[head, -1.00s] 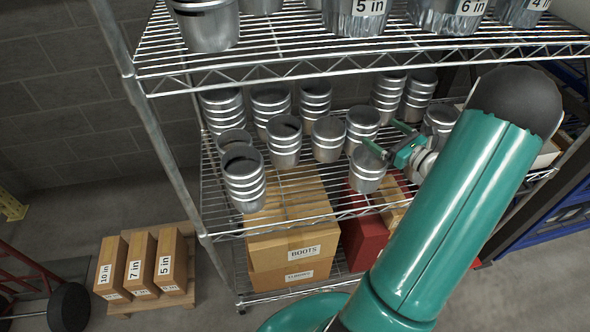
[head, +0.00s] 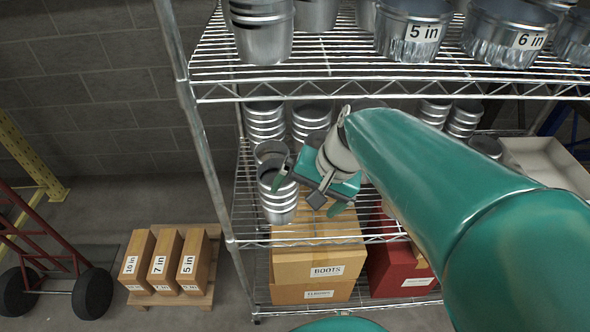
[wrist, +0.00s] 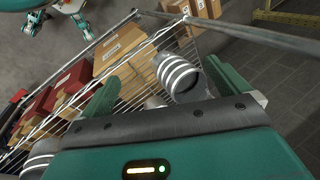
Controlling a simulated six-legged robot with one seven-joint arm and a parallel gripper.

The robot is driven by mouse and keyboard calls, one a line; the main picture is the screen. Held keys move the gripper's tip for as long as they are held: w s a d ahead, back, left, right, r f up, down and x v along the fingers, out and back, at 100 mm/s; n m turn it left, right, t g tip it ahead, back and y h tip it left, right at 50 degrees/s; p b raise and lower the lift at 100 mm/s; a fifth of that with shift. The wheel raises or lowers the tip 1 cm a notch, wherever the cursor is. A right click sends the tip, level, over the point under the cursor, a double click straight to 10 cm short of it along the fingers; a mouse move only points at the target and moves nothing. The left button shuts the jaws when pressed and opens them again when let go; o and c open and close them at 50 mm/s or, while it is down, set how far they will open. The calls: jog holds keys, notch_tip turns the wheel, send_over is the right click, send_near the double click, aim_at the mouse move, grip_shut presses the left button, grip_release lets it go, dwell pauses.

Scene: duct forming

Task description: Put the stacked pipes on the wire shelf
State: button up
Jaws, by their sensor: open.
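Stacked silvery ribbed pipes stand on the middle level of the wire shelf (head: 340,237). The front-left pipe stack (head: 278,206) is upright near the shelf's front edge, with its open top facing up. My gripper (head: 307,202) is open and empty, just right of and above this stack, one finger overlapping its upper edge in the head view. In the wrist view a ribbed pipe stack (wrist: 180,76) lies between my open fingers (wrist: 165,95), beyond their tips; contact cannot be told.
More stacks (head: 265,122) stand behind. The upper level holds labelled ducts (head: 409,30) above my arm. Boxes (head: 318,262) fill the bottom level. A pallet with cartons (head: 180,262) and a red hand truck (head: 45,255) stand left on the floor. A metal post (head: 197,130) bounds the shelf's left.

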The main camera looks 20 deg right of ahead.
jog(key=shift+s+a+r+n+t+h, duration=0.2)
jog(key=shift+s+r+n+t+h, duration=0.4)
jog(key=shift+n, duration=0.5)
jog(key=shift+s+a+r+n+t+h, duration=0.25)
jog(key=shift+s+r+n+h, duration=0.45)
jog(key=shift+n, duration=0.4)
jog(key=shift+s+a+r+n+t+h, duration=0.15)
jog(key=shift+s+r+n+t+h, duration=0.4)
jog(key=shift+s+n, duration=0.4)
jog(key=shift+w, duration=0.15)
